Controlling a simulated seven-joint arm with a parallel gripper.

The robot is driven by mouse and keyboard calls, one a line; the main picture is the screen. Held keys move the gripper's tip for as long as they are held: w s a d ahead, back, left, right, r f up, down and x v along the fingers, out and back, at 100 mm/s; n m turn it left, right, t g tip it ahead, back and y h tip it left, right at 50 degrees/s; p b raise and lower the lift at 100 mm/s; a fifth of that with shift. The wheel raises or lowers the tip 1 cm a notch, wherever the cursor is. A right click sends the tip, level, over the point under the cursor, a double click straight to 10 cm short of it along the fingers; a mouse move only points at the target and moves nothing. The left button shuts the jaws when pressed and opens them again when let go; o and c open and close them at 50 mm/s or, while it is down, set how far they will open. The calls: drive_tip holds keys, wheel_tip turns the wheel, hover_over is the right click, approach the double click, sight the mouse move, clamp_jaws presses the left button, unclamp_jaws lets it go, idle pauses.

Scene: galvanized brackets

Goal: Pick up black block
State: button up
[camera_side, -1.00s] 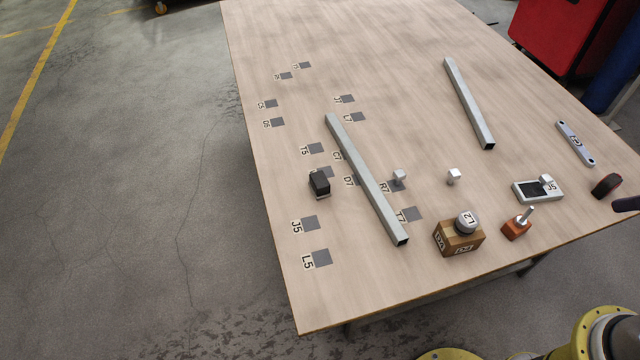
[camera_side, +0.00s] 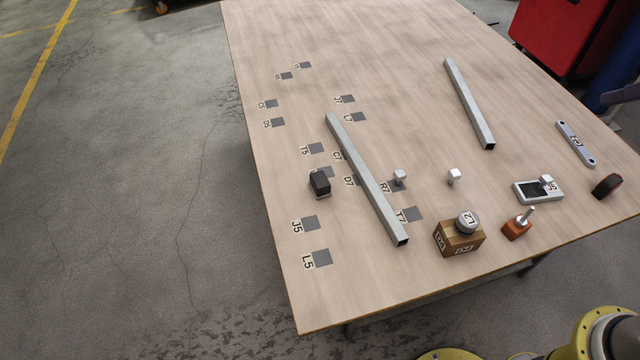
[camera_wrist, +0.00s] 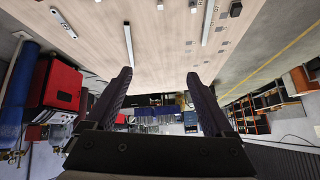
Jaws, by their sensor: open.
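The black block (camera_side: 319,183) sits on the left part of the table in the side view, just left of the long grey bar. In the wrist view a small dark block (camera_wrist: 235,9) at the top edge appears to be the same one. My gripper (camera_wrist: 158,75) is open, with two dark fingers spread apart and nothing between them. It is well away from the block and aimed across the room beyond the table edge. In the side view only a dark purplish part shows at the right edge, likely mine.
A long grey bar (camera_side: 368,182) lies right of the block, with another bar (camera_side: 469,104) farther back. A wooden block (camera_side: 459,239), an orange block with a peg (camera_side: 517,227) and a grey device (camera_side: 538,191) stand front right. Flat dark labelled squares surround the black block.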

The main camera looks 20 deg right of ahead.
drive_tip(key=w+a+r, duration=0.1)
drive_tip(key=w+a, duration=0.2)
drive_tip(key=w, duration=0.4)
drive_tip(key=w+a+r, duration=0.1)
drive_tip(key=w+a, duration=0.1)
drive_tip(key=w, duration=0.6)
drive_tip(key=n+g+y, duration=0.1)
drive_tip(key=n+g, duration=0.3)
hover_over(319, 178)
drive_tip(key=s, duration=0.5)
wheel_tip(319, 178, down, 34)
drive_tip(key=shift+t, duration=0.3)
drive_tip(key=x, duration=1.3)
drive_tip(key=shift+d, duration=0.3)
drive_tip(key=shift+r, duration=0.1)
clamp_jaws()
